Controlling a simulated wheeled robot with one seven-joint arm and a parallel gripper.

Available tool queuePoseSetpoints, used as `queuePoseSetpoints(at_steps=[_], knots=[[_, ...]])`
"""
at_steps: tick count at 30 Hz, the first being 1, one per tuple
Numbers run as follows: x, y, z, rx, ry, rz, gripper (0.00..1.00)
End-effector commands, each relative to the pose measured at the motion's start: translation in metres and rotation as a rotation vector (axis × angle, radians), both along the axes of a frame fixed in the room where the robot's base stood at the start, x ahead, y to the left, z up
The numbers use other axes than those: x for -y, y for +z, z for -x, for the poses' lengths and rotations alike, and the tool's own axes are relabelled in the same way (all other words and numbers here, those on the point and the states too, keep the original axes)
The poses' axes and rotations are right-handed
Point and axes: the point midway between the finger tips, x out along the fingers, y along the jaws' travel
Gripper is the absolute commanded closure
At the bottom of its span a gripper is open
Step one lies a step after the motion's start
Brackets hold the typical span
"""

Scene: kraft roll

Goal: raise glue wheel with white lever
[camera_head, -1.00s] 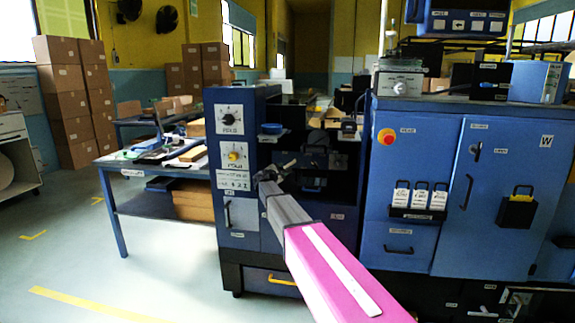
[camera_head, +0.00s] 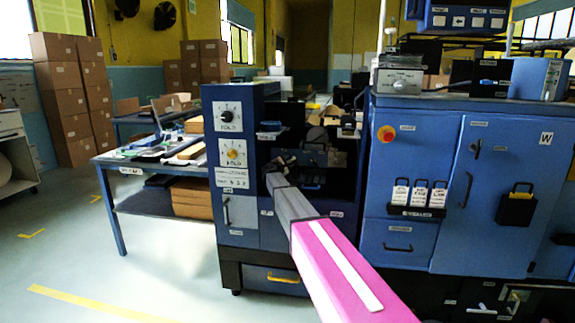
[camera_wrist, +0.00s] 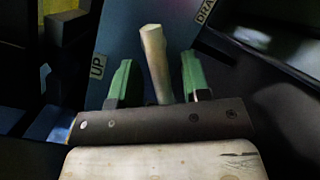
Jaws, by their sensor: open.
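The white lever (camera_wrist: 153,55) shows in the wrist view as a pale, thick handle standing between the two green fingers of my gripper (camera_wrist: 155,80). The fingers are apart, with a visible gap on each side of the lever. A label reading UP (camera_wrist: 97,67) is on the blue panel to the left of the lever. In the head view my gripper (camera_head: 275,165) reaches into the dark opening of the blue machine (camera_head: 235,190). The lever is too small to make out there. I cannot identify the glue wheel in either view.
A label starting DRA (camera_wrist: 204,12) is at the upper right of the wrist view, beside dark machine walls. In the head view a blue cabinet (camera_head: 410,150) stands right of the opening. A table (camera_head: 150,165) stands left of the machine, and the floor at left is clear.

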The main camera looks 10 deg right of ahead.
Motion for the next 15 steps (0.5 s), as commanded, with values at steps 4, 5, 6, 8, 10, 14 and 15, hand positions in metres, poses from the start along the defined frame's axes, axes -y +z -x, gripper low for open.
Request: queuePoseSetpoints(at_steps=[4,5,6,8,10,14,15], knots=[[-0.0001,0.0001,0.0004,0.000,0.000,0.000,0.70],[-0.0001,0.0000,0.0005,0.000,0.000,0.000,0.80],[-0.0001,0.0000,0.0005,0.000,0.000,0.000,0.93],[-0.0001,0.0000,0.0005,0.000,0.000,0.000,1.00],[0.0000,0.0000,0.0005,0.000,0.000,0.000,1.00],[0.0000,0.0001,0.0005,0.001,0.000,-0.005,1.00],[-0.0001,0.0002,0.0005,0.003,-0.001,-0.011,1.00]])
